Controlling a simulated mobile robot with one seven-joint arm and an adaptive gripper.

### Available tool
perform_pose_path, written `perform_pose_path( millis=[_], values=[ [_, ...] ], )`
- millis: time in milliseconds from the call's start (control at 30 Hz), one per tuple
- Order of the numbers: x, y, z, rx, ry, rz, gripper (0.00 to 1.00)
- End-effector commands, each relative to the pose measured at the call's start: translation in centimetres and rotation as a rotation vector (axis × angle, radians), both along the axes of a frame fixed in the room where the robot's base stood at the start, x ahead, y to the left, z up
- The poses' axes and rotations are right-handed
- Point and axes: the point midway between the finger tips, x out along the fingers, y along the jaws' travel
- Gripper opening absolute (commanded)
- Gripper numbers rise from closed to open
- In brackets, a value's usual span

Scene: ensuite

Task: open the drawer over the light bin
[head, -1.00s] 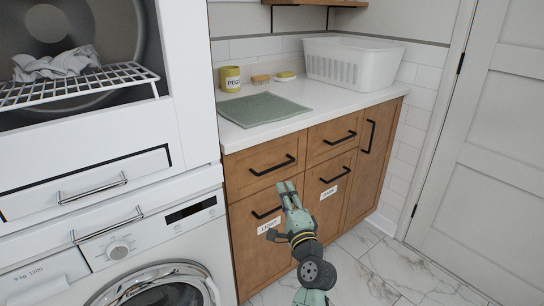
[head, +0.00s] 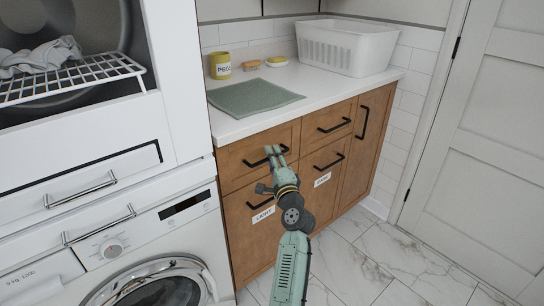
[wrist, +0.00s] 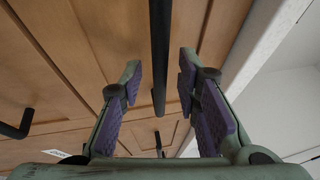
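The drawer over the light bin (head: 236,167) is a wooden front with a black bar handle (head: 256,162), at the top left of the cabinet; it is shut. Below it is the light bin front (head: 240,232) with a white "LIGHT" label (head: 263,214). My gripper (head: 276,151) is at the drawer handle and hides part of it. In the wrist view my gripper (wrist: 160,75) is open, with the black handle bar (wrist: 159,45) lying between its two fingers. I see no finger pressing on the bar.
A second drawer (head: 314,136) is to the right, above the front labelled "DARK" (head: 322,180). The worktop (head: 300,82) holds a green mat (head: 255,97), a yellow peg tin (head: 220,66) and a white basket (head: 346,50). The washing machine (head: 150,250) stands close on the left.

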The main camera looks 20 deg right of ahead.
Motion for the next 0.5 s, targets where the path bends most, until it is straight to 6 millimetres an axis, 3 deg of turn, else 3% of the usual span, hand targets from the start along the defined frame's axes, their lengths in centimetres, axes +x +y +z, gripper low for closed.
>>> perform_pose_path(
  millis=[300,500],
  values=[
    [0.35,0.04,0.07,0.000,0.000,0.001,0.30],
    [0.34,0.03,0.05,0.000,0.000,0.001,0.17]
  ],
)
